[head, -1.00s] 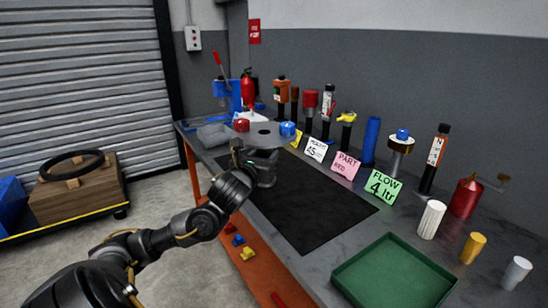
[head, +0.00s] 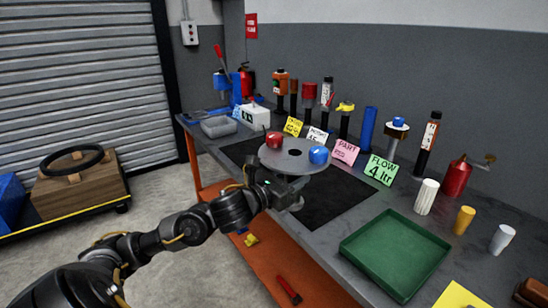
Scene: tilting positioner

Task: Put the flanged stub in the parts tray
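A grey round disc (head: 297,158) with a central hole shows over the dark mat. A red round part (head: 274,140) sits at its left rim and a blue round part (head: 318,155) at its right rim. I cannot tell for sure which piece is the flanged stub. The green tray (head: 362,262), open and empty, lies at the front right of the bench. My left gripper (head: 287,190) is just below the disc's near edge; its fingertips are partly hidden, and I cannot tell if it grips the disc's underside. My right gripper is not in view.
A row of tools on stands and label cards, including the green card (head: 382,169), lines the back. A grey bin (head: 219,127) is far left.

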